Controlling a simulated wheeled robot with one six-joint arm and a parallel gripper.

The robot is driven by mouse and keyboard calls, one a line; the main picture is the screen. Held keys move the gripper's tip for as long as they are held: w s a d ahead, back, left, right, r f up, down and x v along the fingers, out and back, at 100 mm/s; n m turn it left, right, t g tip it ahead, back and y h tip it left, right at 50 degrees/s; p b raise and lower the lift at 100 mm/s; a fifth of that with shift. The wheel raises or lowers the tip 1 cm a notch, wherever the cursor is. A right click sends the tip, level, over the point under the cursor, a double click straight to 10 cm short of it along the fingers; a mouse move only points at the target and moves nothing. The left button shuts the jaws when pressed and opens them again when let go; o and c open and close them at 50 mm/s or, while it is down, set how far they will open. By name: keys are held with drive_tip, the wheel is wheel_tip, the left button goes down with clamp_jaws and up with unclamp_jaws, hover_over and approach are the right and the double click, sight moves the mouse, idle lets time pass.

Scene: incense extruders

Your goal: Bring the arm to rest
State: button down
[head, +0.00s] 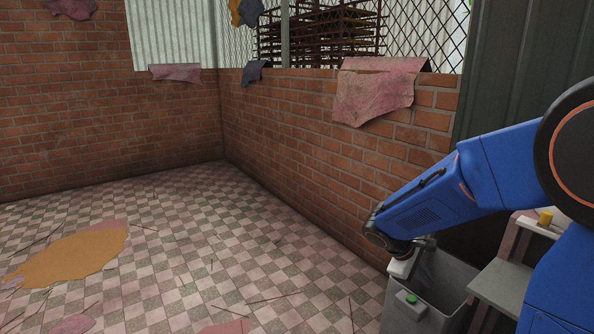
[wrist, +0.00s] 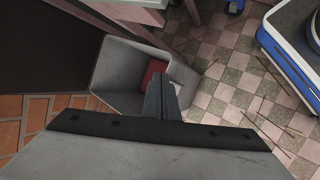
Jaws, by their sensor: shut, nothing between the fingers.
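My arm reaches in from the right in the head view, bent downward at its wrist. My gripper (wrist: 160,90) shows in the wrist view with its dark fingers together and nothing between them. It is over or close to a grey open-topped bin (wrist: 112,65), and I cannot tell the exact height. A red object (wrist: 153,73) lies inside the bin, partly hidden by the fingers. In the head view the bin (head: 447,285) stands below my wrist.
A grey stepped stand (head: 502,285) with a yellow item (head: 545,217) is right of the bin. A brick wall (head: 300,125) with draped cloths (head: 372,95) is behind. The checkered floor (head: 190,250) to the left is open, with scattered sticks and an orange patch (head: 75,255).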

drive_tip(key=s+a+r+m+t+y, duration=0.1)
drive_tip(key=s+a+r+m+y, duration=0.1)
drive_tip(key=s, duration=0.6)
drive_tip(key=s+a+r+m+t+y, duration=0.1)
drive_tip(key=s+a+r+m+y, duration=0.2)
drive_tip(key=s, duration=0.5)
drive_tip(key=s+a+r+m+t+y, duration=0.1)
drive_tip(key=s+a+r+m+y, duration=0.1)
drive_tip(key=s, duration=0.7)
wheel_tip(320, 180, up, 2)
drive_tip(key=shift+a+r+m+t+y, duration=0.15)
drive_tip(key=shift+a+m+t+y, duration=0.25)
drive_tip(key=shift+a+m, duration=0.3)
